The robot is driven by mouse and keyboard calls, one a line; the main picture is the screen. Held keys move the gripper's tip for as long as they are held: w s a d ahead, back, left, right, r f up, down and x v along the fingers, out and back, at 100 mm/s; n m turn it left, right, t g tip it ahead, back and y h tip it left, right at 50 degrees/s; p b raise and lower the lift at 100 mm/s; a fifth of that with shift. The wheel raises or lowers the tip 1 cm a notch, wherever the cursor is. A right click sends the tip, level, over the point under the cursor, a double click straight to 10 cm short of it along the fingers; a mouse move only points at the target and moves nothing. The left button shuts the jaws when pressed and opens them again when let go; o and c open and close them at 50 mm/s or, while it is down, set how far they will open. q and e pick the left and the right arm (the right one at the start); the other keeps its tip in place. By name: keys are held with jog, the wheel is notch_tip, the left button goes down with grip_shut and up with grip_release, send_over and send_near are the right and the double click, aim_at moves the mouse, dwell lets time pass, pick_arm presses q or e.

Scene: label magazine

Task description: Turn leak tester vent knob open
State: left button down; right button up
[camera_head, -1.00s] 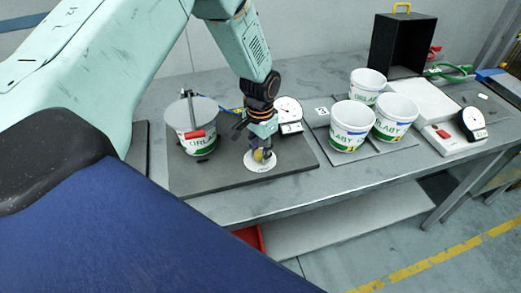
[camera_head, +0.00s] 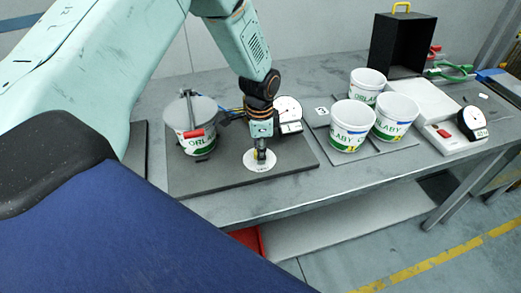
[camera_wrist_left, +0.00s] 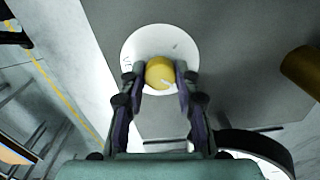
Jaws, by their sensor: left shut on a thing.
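The vent knob is a yellow round knob (camera_wrist_left: 160,72) at the middle of a white round dial plate (camera_wrist_left: 128,52), which also shows in the head view (camera_head: 279,162) at the front of a dark grey base plate (camera_head: 215,183). My left gripper (camera_head: 261,158) points down over the dial. In the left wrist view its two fingers (camera_wrist_left: 163,76) are shut on the knob, one on each side. A short pale mark shows on the knob's top. In the head view the gripper mostly hides the knob. My right gripper is not in view.
Several white buckets (camera_head: 348,139), a scale (camera_head: 455,143) and a black box (camera_head: 402,43) are to the right.

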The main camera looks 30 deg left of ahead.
pick_arm(q)
jog(key=shift+r, duration=0.1)
dwell(0.3)
jog(key=c, duration=1.4)
grip_release()
jog(key=o, duration=0.4)
jog(key=shift+s+a, duration=0.1)
jog(key=shift+s, duration=0.05)
jog(key=shift+w+r, duration=0.1)
jog(key=shift+w, duration=0.1)
jog(key=shift+r, duration=0.35)
notch_tip(320, 180, up, 11)
jog(key=shift+s+r, duration=0.1)
jog(key=shift+s, duration=0.05)
